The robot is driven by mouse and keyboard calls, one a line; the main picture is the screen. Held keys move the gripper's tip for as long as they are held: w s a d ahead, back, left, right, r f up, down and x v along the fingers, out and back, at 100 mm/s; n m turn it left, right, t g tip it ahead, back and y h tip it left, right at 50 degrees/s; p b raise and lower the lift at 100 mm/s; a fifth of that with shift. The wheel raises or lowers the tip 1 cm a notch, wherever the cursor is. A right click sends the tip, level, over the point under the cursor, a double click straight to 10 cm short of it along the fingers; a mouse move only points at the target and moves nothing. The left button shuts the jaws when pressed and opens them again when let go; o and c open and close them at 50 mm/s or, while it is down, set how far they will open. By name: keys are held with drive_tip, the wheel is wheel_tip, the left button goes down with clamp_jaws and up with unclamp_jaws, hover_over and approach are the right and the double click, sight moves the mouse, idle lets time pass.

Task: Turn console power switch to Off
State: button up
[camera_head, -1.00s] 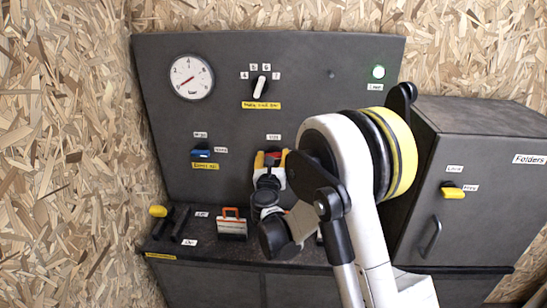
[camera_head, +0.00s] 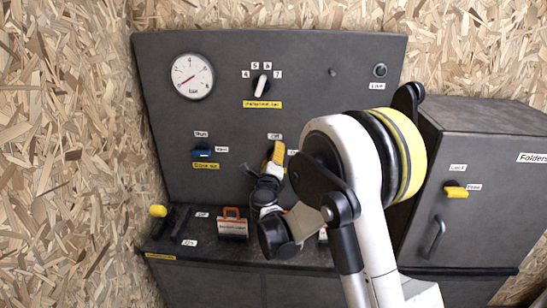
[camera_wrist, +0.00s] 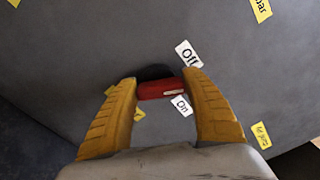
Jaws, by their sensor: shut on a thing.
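The console power switch has a red handle (camera_wrist: 158,89) with a pale mark at its right end in the wrist view. The small "Off" label (camera_wrist: 188,54) is above its right end and the "On" label (camera_wrist: 181,104) is just below it. My gripper (camera_wrist: 165,88) is shut on the red handle, with one yellow finger at each end. In the head view my gripper (camera_head: 274,156) is at the panel just below the "Off" label (camera_head: 275,136), and its fingers hide the switch. The "Live" lamp (camera_head: 380,70) is dark.
The grey console panel (camera_head: 330,115) also carries a gauge (camera_head: 192,77), a black-and-white knob (camera_head: 261,85) and a blue switch (camera_head: 202,151). A yellow-handled lever (camera_head: 158,211) is at lower left. A folders cabinet (camera_head: 490,190) stands at right.

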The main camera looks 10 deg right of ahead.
drive_tip(key=n, duration=0.5)
drive_tip(key=shift+f, duration=0.1)
drive_tip(key=shift+n, duration=0.4)
drive_tip(key=o, duration=1.2)
drive_tip(key=v, duration=1.2)
drive_tip(key=shift+a, duration=0.1)
